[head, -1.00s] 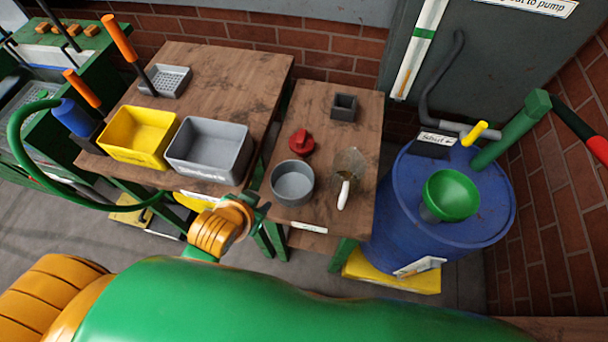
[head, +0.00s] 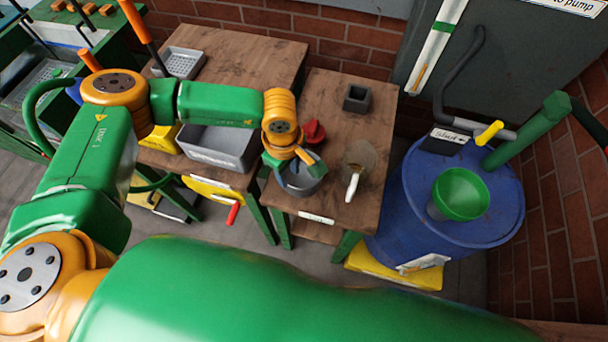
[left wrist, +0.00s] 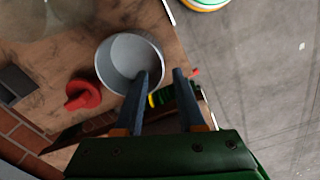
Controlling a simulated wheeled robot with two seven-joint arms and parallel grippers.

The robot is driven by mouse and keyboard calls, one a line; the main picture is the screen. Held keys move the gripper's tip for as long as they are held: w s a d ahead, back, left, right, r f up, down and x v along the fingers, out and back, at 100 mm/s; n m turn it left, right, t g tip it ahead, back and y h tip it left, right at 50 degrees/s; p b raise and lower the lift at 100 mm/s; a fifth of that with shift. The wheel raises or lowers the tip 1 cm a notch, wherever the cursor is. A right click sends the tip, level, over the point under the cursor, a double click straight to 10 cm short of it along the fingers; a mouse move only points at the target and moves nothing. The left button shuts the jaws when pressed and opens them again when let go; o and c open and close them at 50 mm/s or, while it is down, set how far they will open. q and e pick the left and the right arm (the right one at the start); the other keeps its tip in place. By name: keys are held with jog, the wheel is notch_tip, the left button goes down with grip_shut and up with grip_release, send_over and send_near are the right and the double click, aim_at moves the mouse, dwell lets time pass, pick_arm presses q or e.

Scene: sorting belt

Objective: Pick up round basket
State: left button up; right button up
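The round basket (head: 306,188) is a grey, open round tub near the front of the right wooden table. It is upright and partly hidden by my left gripper (head: 296,170) in the head view. In the left wrist view the basket (left wrist: 118,62) shows its empty inside. The two fingers of my left gripper (left wrist: 160,73) are apart, one reaching over the basket's inside and the other outside its near wall, with the rim between them. I cannot tell if either finger touches it. My right gripper is not in view.
A red object (head: 314,131) stands right behind the basket, and a clear scoop with a white handle (head: 353,185) lies to its right. A small dark square box (head: 357,98) is farther back. A grey bin (head: 218,148) and a blue drum (head: 410,225) flank the table.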

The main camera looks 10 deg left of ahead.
aim_at(302, 184)
pick_arm(q)
jog(key=f+p, duration=0.1)
jog(key=f, duration=0.4)
jog(key=shift+d+f+p, duration=0.2)
jog(key=shift+f+p, duration=0.2)
jog(key=shift+f, duration=0.3)
grip_shut()
dwell(0.6)
